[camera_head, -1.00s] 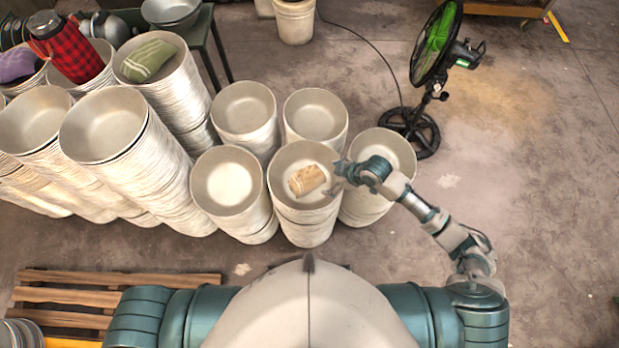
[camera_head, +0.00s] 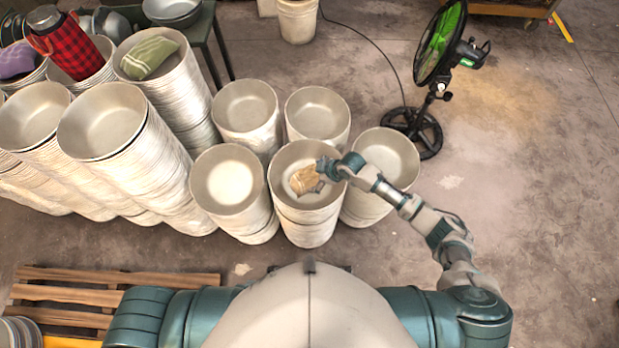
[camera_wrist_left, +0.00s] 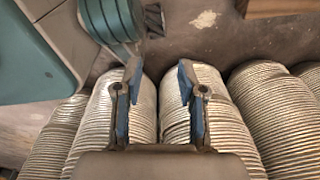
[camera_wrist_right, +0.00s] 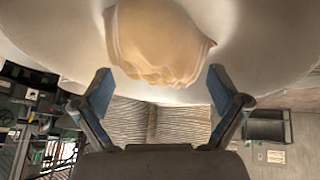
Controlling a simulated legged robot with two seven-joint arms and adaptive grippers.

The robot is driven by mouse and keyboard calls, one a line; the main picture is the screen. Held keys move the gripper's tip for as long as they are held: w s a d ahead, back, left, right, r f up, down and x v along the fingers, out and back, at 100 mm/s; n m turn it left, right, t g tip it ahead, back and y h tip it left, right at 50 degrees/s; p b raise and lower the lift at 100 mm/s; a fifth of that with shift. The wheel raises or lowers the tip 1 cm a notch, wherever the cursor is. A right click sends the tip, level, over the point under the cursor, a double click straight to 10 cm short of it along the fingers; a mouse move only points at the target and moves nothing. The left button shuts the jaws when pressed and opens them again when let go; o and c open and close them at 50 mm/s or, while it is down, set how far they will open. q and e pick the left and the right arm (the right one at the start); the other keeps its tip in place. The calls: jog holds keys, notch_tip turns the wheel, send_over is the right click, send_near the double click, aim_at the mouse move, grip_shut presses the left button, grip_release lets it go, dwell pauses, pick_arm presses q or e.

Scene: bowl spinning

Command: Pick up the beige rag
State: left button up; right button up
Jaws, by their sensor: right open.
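The beige rag (camera_head: 304,179) lies folded inside the front middle bowl (camera_head: 284,165), the top one of a stack. My right gripper (camera_head: 318,176) reaches over that bowl from the right, at the rag's right side, and partly covers it. In the right wrist view the rag (camera_wrist_right: 155,45) is just beyond the open fingers (camera_wrist_right: 158,92), with nothing between them. My left gripper is not seen in the head view. In the left wrist view its fingers (camera_wrist_left: 158,85) are apart and empty, with stacked bowls beyond them.
Neighbouring bowl stacks stand close by at left (camera_head: 227,183) and right (camera_head: 388,155). A green rag (camera_head: 150,57) lies on a taller stack, near a red plaid flask (camera_head: 71,48). A fan (camera_head: 436,60) stands behind on the right. Open floor is at right.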

aim_at(310, 177)
jog(key=x, duration=0.4)
jog(key=shift+s+a+b, duration=0.1)
jog(key=shift+a+b, duration=0.25)
jog(key=shift+a, duration=0.05)
jog(key=shift+a+f, duration=0.2)
jog(key=shift+a, duration=0.1)
jog(key=shift+d, duration=0.25)
jog(key=c, duration=0.6)
jog(key=shift+d, duration=0.15)
jog(key=c, duration=0.7)
pick_arm(q)
jog(key=shift+w+d+r, duration=0.1)
jog(key=shift+w+r, duration=0.35)
jog(key=shift+w, duration=0.3)
pick_arm(e)
jog(key=shift+o, duration=0.2)
jog(key=shift+r, duration=0.25)
pick_arm(q)
jog(key=s, duration=0.1)
jog(key=s+f+p, duration=0.1)
jog(key=s+f, duration=0.1)
jog(key=shift+s+a, duration=0.15)
jog(key=shift+a, duration=0.25)
pick_arm(e)
notch_tip(310, 177, up, 10)
jog(key=shift+f, duration=0.2)
